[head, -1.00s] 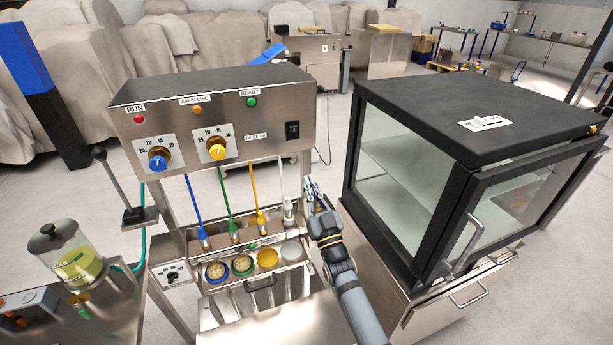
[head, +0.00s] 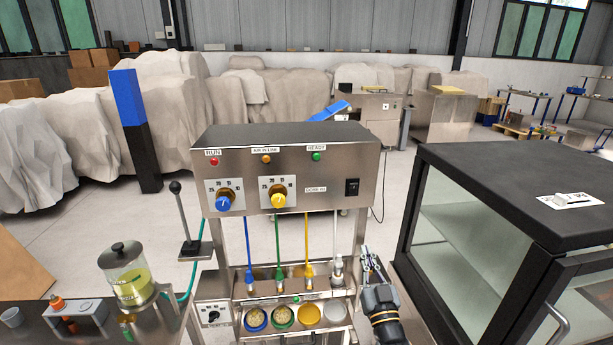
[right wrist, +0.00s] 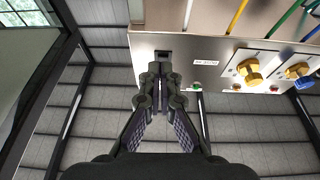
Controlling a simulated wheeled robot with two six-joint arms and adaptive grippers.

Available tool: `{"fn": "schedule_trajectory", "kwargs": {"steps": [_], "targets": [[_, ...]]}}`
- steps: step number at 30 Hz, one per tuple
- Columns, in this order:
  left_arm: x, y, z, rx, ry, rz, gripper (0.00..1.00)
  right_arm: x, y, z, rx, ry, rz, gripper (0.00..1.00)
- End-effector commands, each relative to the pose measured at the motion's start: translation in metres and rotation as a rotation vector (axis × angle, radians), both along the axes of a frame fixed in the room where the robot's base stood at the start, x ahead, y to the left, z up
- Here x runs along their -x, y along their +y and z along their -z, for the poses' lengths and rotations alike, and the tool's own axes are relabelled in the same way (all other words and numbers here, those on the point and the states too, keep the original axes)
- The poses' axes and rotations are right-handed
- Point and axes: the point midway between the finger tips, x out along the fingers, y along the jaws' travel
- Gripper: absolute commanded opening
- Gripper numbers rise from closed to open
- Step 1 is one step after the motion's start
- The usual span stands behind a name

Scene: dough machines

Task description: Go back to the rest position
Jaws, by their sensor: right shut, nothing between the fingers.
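My right gripper (head: 371,262) is at the lower right of the dosing machine (head: 290,137) in the head view, just right of the white-hosed nozzle. Its fingers point up and away, and it holds nothing. My left gripper is in neither view.
Several coloured bowls (head: 310,314) sit under the nozzles. A glass cabinet (head: 500,190) stands close on the right. A jar of yellow liquid (head: 131,278) and a lever (head: 181,215) are at the left. Open floor (head: 90,235) lies behind.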

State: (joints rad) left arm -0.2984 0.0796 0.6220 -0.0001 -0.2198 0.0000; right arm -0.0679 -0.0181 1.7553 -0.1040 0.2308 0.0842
Motion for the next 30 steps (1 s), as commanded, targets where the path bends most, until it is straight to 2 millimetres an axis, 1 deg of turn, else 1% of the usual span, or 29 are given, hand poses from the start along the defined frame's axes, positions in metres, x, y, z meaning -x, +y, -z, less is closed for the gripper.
{"fn": "schedule_trajectory", "kwargs": {"steps": [1, 2, 3, 5, 6, 8, 9, 11, 12, 16, 21, 26, 27, 30], "targets": [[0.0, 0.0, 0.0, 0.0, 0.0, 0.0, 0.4, 0.006, -0.005, 0.019, 0.008, 0.111, 0.012, 0.0], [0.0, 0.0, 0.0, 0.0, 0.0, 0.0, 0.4, 0.011, -0.008, 0.033, 0.015, 0.193, 0.019, 0.0], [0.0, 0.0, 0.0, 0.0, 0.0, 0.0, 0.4, 0.021, -0.013, 0.052, 0.022, 0.313, 0.029, 0.0], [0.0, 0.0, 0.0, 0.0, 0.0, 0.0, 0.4, 0.042, -0.018, 0.082, 0.033, 0.495, 0.041, 0.0], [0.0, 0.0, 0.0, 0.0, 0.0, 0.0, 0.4, 0.059, -0.021, 0.1, 0.043, 0.612, 0.047, 0.0], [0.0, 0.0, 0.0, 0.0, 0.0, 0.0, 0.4, 0.085, -0.024, 0.121, 0.053, 0.763, 0.053, 0.0], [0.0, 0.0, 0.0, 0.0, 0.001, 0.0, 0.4, 0.101, -0.026, 0.132, 0.059, 0.851, 0.055, 0.0], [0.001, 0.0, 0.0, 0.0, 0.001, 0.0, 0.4, 0.125, -0.027, 0.145, 0.07, 0.964, 0.057, 0.0], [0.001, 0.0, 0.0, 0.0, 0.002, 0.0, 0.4, 0.141, -0.028, 0.152, 0.076, 1.032, 0.057, 0.0], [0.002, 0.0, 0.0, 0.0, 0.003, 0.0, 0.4, 0.188, -0.03, 0.167, 0.095, 1.222, 0.057, 0.0], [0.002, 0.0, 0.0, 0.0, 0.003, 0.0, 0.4, 0.245, -0.031, 0.175, 0.118, 1.431, 0.051, 0.0], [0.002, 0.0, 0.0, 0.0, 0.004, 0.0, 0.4, 0.297, -0.032, 0.176, 0.142, 1.61, 0.045, 0.0], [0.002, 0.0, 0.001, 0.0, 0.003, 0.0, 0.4, 0.291, -0.034, 0.194, 0.139, 1.611, 0.047, 0.0], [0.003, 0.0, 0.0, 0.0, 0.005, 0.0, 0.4, 0.284, -0.037, 0.225, 0.135, 1.621, 0.05, 0.0]]}}
